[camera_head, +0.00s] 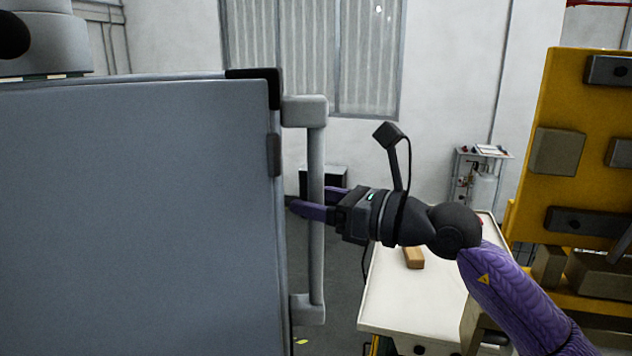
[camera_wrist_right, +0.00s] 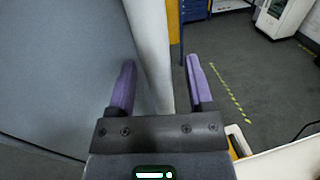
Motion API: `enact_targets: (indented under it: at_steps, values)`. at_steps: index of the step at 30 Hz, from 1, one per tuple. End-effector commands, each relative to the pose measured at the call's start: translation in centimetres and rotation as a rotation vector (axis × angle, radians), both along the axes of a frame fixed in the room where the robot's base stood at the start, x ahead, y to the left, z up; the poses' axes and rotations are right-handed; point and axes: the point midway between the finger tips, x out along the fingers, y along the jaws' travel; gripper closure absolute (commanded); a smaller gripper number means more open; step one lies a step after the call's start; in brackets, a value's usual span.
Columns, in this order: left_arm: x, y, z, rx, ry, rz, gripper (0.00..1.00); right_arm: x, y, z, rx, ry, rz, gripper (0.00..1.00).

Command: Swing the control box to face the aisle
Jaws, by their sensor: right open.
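The control box (camera_head: 135,215) is a large grey box with a flat face that fills the left of the head view. A vertical grey handle bar (camera_head: 316,255) runs along its right edge. My right gripper (camera_head: 308,198) reaches in from the right at mid-height of the bar, its purple fingers open on either side of it. In the right wrist view, the handle (camera_wrist_right: 150,45) stands between the parted fingers (camera_wrist_right: 160,78), with gaps showing, and the box face (camera_wrist_right: 60,60) is at left. My left gripper is not in view.
A white-topped table (camera_head: 405,300) with a small wooden block (camera_head: 414,257) stands below my right arm. A yellow rack (camera_head: 530,160) with grey blocks is at the right. A small cart (camera_head: 480,180) stands by the back wall. Grey floor shows right of the box.

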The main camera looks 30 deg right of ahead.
Motion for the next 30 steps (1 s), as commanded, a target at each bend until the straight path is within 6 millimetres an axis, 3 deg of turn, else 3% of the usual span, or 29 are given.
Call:
enact_targets:
  at_steps: [9,19,30]
  values:
    - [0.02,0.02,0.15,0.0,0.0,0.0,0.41,0.29,0.21,-0.11,0.0,0.0,0.001,0.34]
    - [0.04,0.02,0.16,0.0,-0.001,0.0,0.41,0.27,0.2,-0.09,0.0,0.0,0.001,1.0]
    - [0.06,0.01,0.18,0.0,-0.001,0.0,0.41,0.26,0.18,-0.07,0.0,0.0,0.001,1.0]
